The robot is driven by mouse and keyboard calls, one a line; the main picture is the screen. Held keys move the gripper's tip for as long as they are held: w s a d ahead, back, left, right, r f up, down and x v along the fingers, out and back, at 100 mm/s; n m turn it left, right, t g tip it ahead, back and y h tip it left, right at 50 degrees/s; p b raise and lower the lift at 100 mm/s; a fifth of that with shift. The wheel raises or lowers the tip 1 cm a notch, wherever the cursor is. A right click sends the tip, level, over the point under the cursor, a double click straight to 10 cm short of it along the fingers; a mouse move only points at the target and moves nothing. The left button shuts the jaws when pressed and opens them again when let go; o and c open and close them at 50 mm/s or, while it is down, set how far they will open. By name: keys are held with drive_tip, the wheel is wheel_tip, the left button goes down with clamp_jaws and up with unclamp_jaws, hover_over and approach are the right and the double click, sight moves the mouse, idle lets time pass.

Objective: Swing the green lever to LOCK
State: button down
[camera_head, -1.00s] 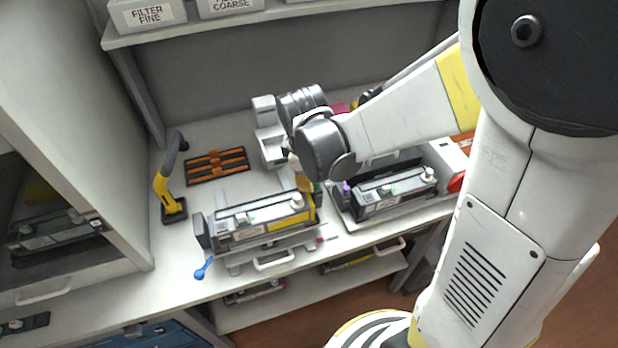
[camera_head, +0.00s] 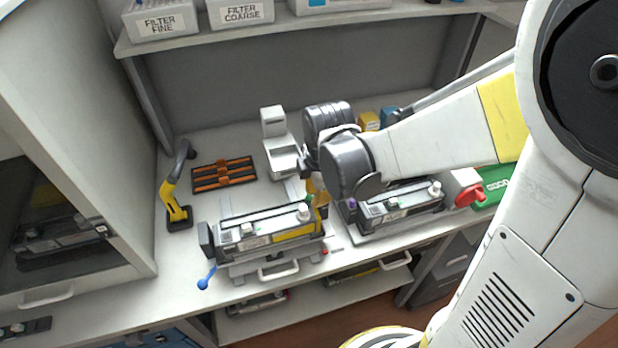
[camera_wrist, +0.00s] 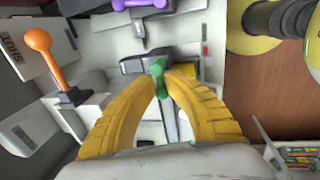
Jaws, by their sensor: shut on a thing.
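The green lever (camera_wrist: 157,68) sits between the tips of my two yellow fingers in the wrist view. My gripper (camera_wrist: 161,76) is shut on it. In the head view the lever shows as a small green spot (camera_head: 309,198) at the right end of the left-hand toner cartridge unit (camera_head: 262,238). My gripper (camera_head: 318,190) reaches down there, partly hidden by my wrist. I cannot read a LOCK mark in either view.
An orange-knobbed lever (camera_wrist: 38,40) and a purple handle (camera_wrist: 140,4) are near my fingers in the wrist view. A blue lever (camera_head: 206,279) hangs at the unit's front left. A second cartridge unit (camera_head: 400,208) stands close on the right. An orange-barred black tray (camera_head: 224,174) lies behind.

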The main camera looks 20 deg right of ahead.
idle(0.3)
drive_tip(key=c, duration=1.3)
unclamp_jaws()
drive_tip(key=shift+a, duration=0.15)
wheel_tip(320, 180, up, 12)
drive_tip(key=s, duration=0.2)
drive_tip(key=shift+s+f, duration=0.15)
drive_tip(key=shift+s, duration=0.05)
